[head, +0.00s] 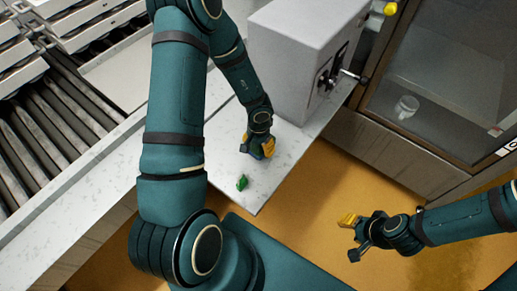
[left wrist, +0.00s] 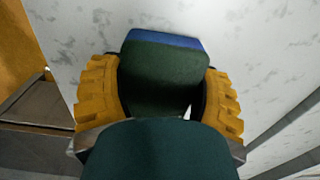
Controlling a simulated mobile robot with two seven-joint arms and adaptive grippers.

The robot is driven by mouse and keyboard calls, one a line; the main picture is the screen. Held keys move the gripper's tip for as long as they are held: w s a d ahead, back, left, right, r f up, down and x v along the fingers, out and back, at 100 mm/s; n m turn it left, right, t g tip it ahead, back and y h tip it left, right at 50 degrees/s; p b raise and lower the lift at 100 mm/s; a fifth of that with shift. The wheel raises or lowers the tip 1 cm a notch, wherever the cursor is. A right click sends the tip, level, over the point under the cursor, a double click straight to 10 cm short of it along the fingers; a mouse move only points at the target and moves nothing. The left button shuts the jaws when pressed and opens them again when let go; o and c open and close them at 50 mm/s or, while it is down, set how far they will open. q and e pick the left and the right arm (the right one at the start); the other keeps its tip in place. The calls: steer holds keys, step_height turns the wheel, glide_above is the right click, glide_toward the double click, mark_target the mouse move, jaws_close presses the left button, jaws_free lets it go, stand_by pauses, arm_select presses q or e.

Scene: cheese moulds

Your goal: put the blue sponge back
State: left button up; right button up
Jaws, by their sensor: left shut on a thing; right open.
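The blue sponge (left wrist: 165,39) sits between the yellow fingers of my left gripper (left wrist: 160,100) in the left wrist view. It has a blue edge and a dark green face. In the head view my left gripper (head: 259,147) is low over the pale worktop, shut on the sponge, and only a sliver of blue shows. I cannot tell whether the sponge touches the worktop. My right gripper (head: 355,236) is open and empty over the ochre floor at the right.
A small green object (head: 242,183) lies on the worktop (head: 226,203) near its front corner. A grey box-shaped machine (head: 300,55) with a handle stands behind my left gripper. A roller conveyor (head: 50,125) with metal moulds is at the left. A glass-fronted cabinet (head: 430,75) is at the right.

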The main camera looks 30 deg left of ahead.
arm_select(q)
steer(key=shift+f, duration=0.6)
steer(key=shift+r, duration=0.15)
arm_select(e)
steer(key=shift+f, duration=0.25)
arm_select(q)
steer(key=o, duration=1.1)
